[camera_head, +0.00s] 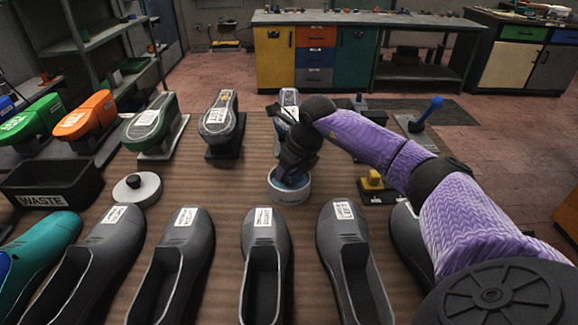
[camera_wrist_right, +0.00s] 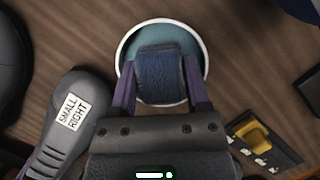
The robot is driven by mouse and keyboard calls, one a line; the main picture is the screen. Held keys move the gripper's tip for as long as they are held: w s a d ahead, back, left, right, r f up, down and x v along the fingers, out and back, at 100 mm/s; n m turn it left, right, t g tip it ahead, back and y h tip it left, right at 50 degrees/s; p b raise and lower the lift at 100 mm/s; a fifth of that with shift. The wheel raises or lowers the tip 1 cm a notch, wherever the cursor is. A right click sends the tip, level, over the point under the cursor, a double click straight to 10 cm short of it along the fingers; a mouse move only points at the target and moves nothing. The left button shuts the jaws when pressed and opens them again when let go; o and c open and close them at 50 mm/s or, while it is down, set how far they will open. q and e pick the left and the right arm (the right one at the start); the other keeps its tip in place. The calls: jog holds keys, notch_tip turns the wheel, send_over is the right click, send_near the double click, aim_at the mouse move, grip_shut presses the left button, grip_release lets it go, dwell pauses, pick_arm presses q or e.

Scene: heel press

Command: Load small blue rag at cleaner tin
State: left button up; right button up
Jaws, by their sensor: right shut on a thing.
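The cleaner tin (camera_head: 289,198) is a round white tin on the brown bench, near the middle of the head view. In the right wrist view the tin (camera_wrist_right: 123,51) shows its pale rim and a teal inside. My right gripper (camera_wrist_right: 160,85) is shut on the small blue rag (camera_wrist_right: 158,72), a dark blue folded cloth. The rag is over the tin's mouth in the wrist view; whether it touches the inside is unclear. In the head view the right gripper (camera_head: 291,172) points down at the tin and mostly hides the rag. My left gripper is out of view.
Several dark shoes, one pointed at here (camera_head: 265,235), line the front of the bench. Several shoe forms (camera_head: 222,118) stand behind. A black WASTE box (camera_head: 45,200) and a white round lid-like piece (camera_head: 145,190) are at left. A yellow block (camera_head: 373,180) is right of the tin.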

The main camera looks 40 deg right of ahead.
jog(key=shift+f, duration=0.15)
dwell(0.5)
jog(key=shift+f+b, duration=0.3)
jog(key=shift+f, duration=0.05)
dwell(1.1)
notch_tip(320, 180, up, 7)
jog(key=p, duration=0.6)
jog(key=shift+r, duration=0.1)
dwell(0.5)
